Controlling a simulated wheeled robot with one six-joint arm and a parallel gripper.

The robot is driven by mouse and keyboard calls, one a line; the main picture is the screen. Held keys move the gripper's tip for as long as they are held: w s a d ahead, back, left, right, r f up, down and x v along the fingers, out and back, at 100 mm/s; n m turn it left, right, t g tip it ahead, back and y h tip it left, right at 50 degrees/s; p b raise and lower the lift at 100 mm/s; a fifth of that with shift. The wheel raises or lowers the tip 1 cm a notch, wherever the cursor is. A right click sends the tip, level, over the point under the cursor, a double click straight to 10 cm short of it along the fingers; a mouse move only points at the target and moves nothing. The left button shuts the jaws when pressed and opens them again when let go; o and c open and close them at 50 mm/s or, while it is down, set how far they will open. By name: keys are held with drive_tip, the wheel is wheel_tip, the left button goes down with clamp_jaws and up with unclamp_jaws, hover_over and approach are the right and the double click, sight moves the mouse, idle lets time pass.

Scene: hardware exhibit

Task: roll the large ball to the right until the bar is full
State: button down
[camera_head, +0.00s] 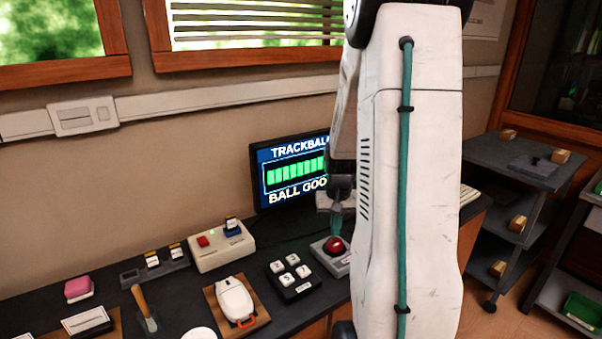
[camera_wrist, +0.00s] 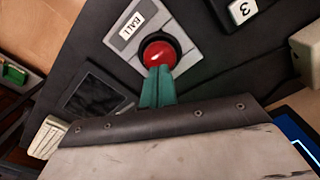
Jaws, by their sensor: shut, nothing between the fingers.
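The large red ball (camera_head: 335,245) sits in a grey trackball housing (camera_head: 343,266) on the dark bench. In the wrist view the red ball (camera_wrist: 160,54) sits in its dark ring, with a "BALL" label (camera_wrist: 132,24) on the housing. My gripper (camera_wrist: 158,72) is shut and empty, its green fingertips at the ball's edge; I cannot tell whether they touch it. It also shows in the head view (camera_head: 336,226). The screen (camera_head: 290,172) reads "TRACKBALL" and "BALL GOOD", with a row of green bar segments between; its right end is hidden behind my arm.
A keypad (camera_head: 293,277) stands left of the trackball. A white mouse on a wooden board (camera_head: 236,302), a beige box with a red button (camera_head: 221,245) and a brush-like tool (camera_head: 144,308) lie farther left. A grey shelf cart (camera_head: 520,170) stands at the right.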

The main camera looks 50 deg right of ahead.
wheel_tip(320, 180, up, 6)
idle(0.8)
idle(0.4)
drive_tip(key=s+a+r+n, duration=0.3)
drive_tip(key=s+a+r, duration=0.1)
drive_tip(key=a, duration=0.6)
drive_tip(key=s+a+r+n+t, duration=0.1)
drive_tip(key=s+a+r, duration=0.3)
drive_tip(key=a, duration=0.7)
drive_tip(key=s+a+r+n, duration=0.4)
drive_tip(key=a+r, duration=0.1)
drive_tip(key=a, duration=0.5)
drive_tip(key=shift+s+a+n, duration=0.2)
drive_tip(key=shift+a+n, duration=0.05)
drive_tip(key=shift+n, duration=0.05)
